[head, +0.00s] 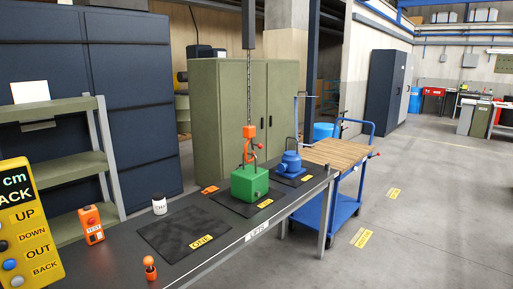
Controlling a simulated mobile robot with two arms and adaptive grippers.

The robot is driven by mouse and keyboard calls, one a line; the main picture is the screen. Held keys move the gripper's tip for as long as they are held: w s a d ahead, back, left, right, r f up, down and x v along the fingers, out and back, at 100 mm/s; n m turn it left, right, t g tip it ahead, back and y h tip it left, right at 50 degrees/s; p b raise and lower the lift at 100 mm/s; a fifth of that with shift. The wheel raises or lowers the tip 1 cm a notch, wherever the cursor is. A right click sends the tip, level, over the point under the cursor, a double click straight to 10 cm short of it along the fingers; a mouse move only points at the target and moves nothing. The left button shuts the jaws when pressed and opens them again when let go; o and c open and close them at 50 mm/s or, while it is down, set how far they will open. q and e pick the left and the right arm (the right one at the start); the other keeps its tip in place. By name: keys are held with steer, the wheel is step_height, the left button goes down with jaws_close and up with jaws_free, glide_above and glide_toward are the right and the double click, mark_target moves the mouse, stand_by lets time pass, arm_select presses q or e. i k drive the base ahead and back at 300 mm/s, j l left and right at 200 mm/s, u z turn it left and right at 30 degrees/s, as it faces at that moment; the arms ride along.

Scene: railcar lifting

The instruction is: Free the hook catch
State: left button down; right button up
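An orange hook (248,151) hangs on a chain (249,90) from a dark column above the bench. Its orange block (249,131) is above it, and a small red knob (260,146) sticks out at its right. The hook is directly above a green block-shaped load (249,184) and seems to meet the load's top loop; at this size I cannot tell whether the catch is open or shut. The load stands on a dark mat. Neither of my grippers is in view.
The dark bench (232,257) carries a bare mat (184,233), a white jar (160,204), an orange box (91,225), an orange-topped peg (150,267) and a blue kettle-like load (290,163). A yellow button panel (27,225) stands at left. A blue cart (345,210) stands beyond the bench.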

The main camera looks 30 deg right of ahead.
mark_target(261, 145)
steer(key=z, duration=2.25)
steer(key=i, duration=2.2)
steer(key=i+l, duration=0.15)
steer(key=i, duration=2.1)
steer(key=u, duration=3.85)
